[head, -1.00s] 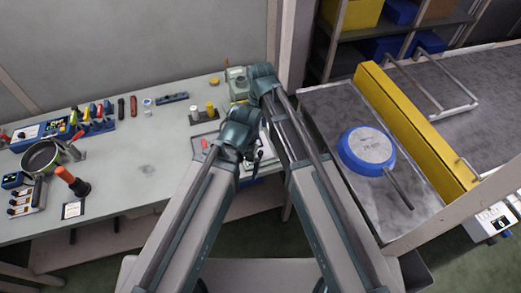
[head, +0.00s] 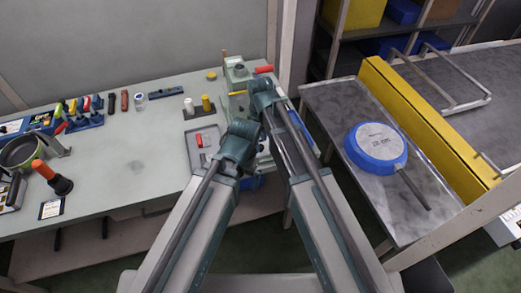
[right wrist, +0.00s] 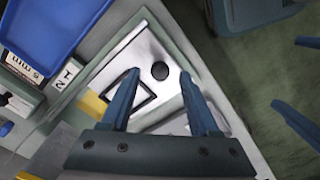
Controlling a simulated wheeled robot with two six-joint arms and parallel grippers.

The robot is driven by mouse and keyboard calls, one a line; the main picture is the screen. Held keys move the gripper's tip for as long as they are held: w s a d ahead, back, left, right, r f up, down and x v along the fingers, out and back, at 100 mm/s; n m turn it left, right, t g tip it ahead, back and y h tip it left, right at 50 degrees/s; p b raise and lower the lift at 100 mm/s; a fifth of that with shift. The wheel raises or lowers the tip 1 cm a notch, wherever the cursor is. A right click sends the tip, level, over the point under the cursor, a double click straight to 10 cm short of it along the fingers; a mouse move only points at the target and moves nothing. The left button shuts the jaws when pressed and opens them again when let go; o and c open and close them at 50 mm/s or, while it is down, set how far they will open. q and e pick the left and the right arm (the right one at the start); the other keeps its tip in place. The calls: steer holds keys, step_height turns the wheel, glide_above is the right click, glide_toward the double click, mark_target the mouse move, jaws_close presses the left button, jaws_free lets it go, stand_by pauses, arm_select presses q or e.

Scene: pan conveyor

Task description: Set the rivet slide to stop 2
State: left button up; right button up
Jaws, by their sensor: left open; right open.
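My right gripper (right wrist: 160,74) is open in the right wrist view, its two blue fingers apart above a pale metal plate (right wrist: 150,45). A round black knob (right wrist: 160,71) shows between the fingertips, with nothing visibly gripped. A dark square outline lies beside it. A white label (right wrist: 66,75) with the figures 1 and 2 is at the left; I cannot tell which stop the slide is at. My left gripper (right wrist: 285,72) is open and empty at the right edge of that view. In the head view, my arms largely hide both grippers and the slide.
A green machine (head: 238,75) with a red handle (head: 264,69) stands at the bench's back right. A grey tray (head: 190,150) holds a red piece. A blue tray (right wrist: 45,25) and a 5 mm label (right wrist: 22,65) are close to the right gripper. A blue pan (head: 376,147) lies farther right.

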steer(key=shift+f+b, duration=0.35)
steer(key=shift+f, duration=0.45)
steer(key=shift+r, duration=0.1)
jaws_close()
stand_by(0.8)
